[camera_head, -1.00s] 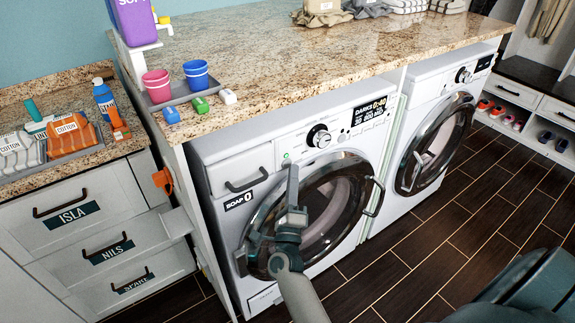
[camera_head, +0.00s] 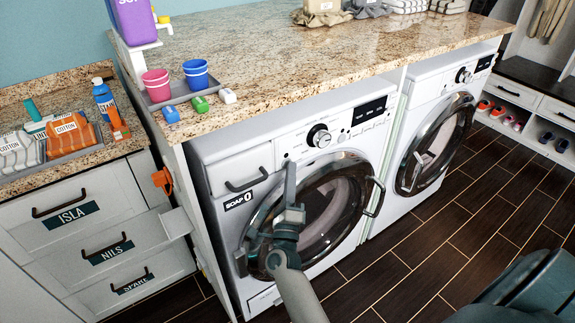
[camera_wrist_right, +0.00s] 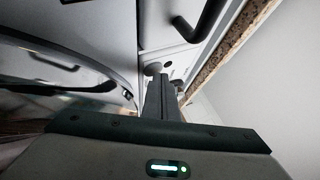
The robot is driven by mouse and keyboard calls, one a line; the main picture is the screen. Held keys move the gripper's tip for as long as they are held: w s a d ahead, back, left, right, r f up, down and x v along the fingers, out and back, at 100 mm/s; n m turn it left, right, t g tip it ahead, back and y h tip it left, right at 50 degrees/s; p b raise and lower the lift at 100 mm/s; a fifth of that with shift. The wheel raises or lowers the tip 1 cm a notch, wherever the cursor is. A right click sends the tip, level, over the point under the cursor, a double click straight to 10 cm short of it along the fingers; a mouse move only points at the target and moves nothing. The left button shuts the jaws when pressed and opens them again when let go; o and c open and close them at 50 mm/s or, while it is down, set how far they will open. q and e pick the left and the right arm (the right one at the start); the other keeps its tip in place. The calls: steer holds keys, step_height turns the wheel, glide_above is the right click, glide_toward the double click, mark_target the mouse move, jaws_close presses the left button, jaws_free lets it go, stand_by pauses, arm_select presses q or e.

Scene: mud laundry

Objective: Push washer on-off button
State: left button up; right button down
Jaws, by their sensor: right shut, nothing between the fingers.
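The near washer (camera_head: 262,181) is white with a round door, a dial and a dark display (camera_head: 369,110). My right gripper (camera_head: 291,166) is shut and empty, pointing up in front of the washer's panel, left of the dial. Its fingertips are at the small on-off button (camera_head: 285,156), at the panel's left part. In the wrist view, the shut fingers (camera_wrist_right: 162,86) reach up to the panel, beside a round grey button (camera_wrist_right: 153,69). I cannot tell whether they touch it. My left gripper is not in view.
A second washer-like machine (camera_head: 425,79) stands to the right. The granite counter (camera_head: 300,62) overhangs the panel from above. The soap drawer handle (camera_head: 246,181) sits left of my gripper. Labelled drawers (camera_head: 78,203) are at left. The dark floor (camera_head: 460,211) is clear at right.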

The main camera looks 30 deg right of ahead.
steer(key=shift+s, duration=0.55)
steer(key=shift+s, duration=0.15)
steer(key=shift+s+d+p, duration=0.15)
steer(key=shift+s+p, duration=0.25)
steer(key=shift+s, duration=1.05)
steer(key=shift+s+d+p, duration=0.1)
steer(key=shift+s+p, duration=0.3)
steer(key=shift+s, duration=1)
